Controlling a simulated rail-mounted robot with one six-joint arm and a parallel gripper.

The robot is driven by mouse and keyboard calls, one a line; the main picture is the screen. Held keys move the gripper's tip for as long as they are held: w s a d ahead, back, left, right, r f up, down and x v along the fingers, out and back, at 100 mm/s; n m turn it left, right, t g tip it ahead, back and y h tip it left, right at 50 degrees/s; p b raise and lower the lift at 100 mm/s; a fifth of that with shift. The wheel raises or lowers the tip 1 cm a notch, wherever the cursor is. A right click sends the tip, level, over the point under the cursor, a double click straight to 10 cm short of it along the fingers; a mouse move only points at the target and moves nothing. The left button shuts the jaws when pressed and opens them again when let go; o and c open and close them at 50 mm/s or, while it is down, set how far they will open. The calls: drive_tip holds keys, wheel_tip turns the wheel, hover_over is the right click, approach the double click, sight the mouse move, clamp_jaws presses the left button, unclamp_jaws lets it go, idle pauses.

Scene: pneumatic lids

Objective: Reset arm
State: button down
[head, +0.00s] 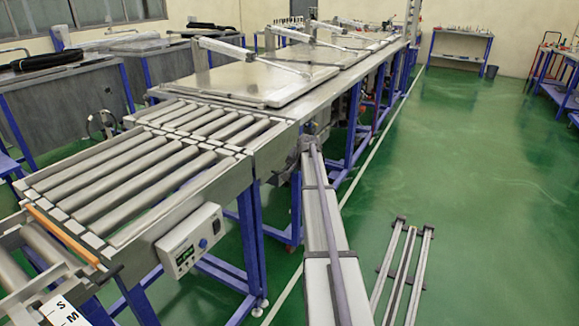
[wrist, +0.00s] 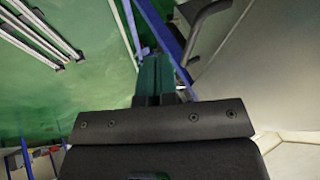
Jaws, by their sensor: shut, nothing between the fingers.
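My gripper (wrist: 153,68) shows in the wrist view, its two dark teal fingers side by side and shut, with nothing between them. It points past a blue frame (wrist: 167,28) and a dark curved handle (wrist: 207,25), with a pale grey panel (wrist: 270,70) to its right. I cannot tell the gap to these.
A roller conveyor (head: 140,165) with a control box (head: 190,240) stands at the front left. Metal bars (head: 403,270) lie on the green floor, also in the wrist view (wrist: 45,35). The right floor is mostly clear.

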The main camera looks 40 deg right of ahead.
drive_tip(key=p+v, duration=0.4)
drive_tip(key=v, duration=0.4)
drive_tip(key=shift+r, duration=0.1)
drive_tip(key=s+a+n+g+p, duration=0.1)
drive_tip(key=s+a+n, duration=0.3)
drive_tip(key=s+a, duration=0.4)
drive_tip(key=s+a+n+g+y+p, duration=0.1)
drive_tip(key=s+a+n+g, duration=0.2)
drive_tip(key=a, duration=1.9)
drive_tip(key=s+a+n+g+p, duration=0.2)
drive_tip(key=s+a+n, duration=0.3)
drive_tip(key=s+a, duration=0.9)
drive_tip(key=shift+a+r+g+y, duration=0.3)
drive_tip(key=shift+a+r+y, duration=0.1)
drive_tip(key=shift+a, duration=0.7)
